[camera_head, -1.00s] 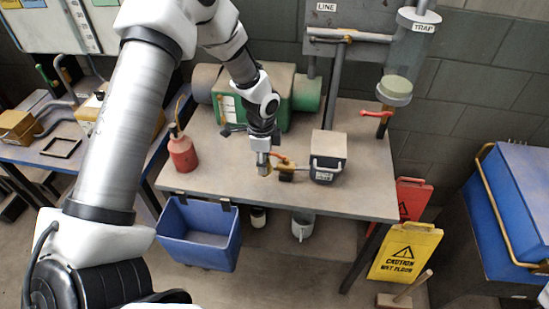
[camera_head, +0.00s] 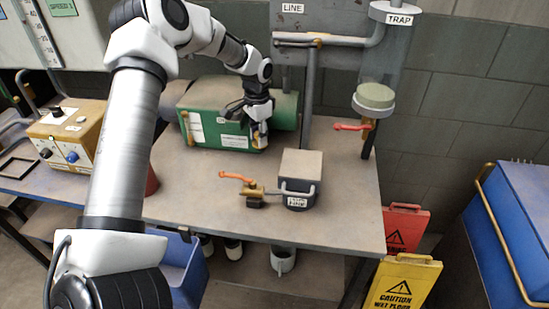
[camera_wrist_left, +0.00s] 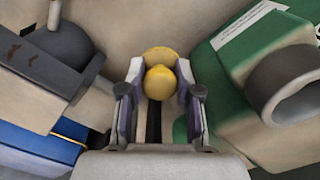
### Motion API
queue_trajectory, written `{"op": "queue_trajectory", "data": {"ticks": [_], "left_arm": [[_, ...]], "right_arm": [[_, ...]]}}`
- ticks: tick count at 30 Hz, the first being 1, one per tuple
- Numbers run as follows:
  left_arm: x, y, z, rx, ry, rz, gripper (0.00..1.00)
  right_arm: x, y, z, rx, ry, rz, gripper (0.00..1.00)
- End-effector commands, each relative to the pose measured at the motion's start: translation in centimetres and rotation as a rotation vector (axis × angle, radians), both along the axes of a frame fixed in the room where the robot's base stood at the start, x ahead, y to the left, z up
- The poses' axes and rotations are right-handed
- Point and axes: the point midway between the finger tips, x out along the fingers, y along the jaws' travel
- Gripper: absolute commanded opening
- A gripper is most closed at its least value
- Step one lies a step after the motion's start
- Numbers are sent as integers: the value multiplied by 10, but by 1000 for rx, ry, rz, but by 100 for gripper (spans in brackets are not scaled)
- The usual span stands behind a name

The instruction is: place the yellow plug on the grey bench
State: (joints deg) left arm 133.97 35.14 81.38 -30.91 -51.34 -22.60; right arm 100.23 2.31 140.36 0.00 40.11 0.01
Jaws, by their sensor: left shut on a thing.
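My left gripper (camera_head: 260,138) is in front of the green machine (camera_head: 215,122), at the back of the bench (camera_head: 345,225) with the worn grey-beige top. It is shut on the yellow plug, which shows between the two fingers in the left wrist view (camera_wrist_left: 159,82). The plug has a rounded knob and a wider flange beyond it. In the head view the plug is mostly hidden by the fingers, and I cannot tell its gap to the bench top. My right gripper is not in view.
A small brass valve with an orange lever (camera_head: 250,187) and a dark block with a grey top (camera_head: 300,175) stand on the bench. A trap with a red lever (camera_head: 352,127) rises at the back right. The bench's front middle is clear. A yellow caution sign (camera_head: 402,283) stands below right.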

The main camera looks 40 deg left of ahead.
Motion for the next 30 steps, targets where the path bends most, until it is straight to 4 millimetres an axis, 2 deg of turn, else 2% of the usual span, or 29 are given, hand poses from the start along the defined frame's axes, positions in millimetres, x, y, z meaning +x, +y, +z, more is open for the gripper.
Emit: {"op": "queue_trajectory", "data": {"ticks": [1,5,12,15,24,30], "left_arm": [[2,2,-6,1,0,31,4],[12,-12,-11,4,4,51,4],[46,-69,-45,4,4,47,4],[55,-85,-55,2,3,48,4],[73,-114,-79,2,2,47,4],[74,-115,-82,0,0,49,4]], "right_arm": [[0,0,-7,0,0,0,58],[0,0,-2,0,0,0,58],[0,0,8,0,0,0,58],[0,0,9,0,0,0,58],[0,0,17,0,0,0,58],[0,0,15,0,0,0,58]]}}
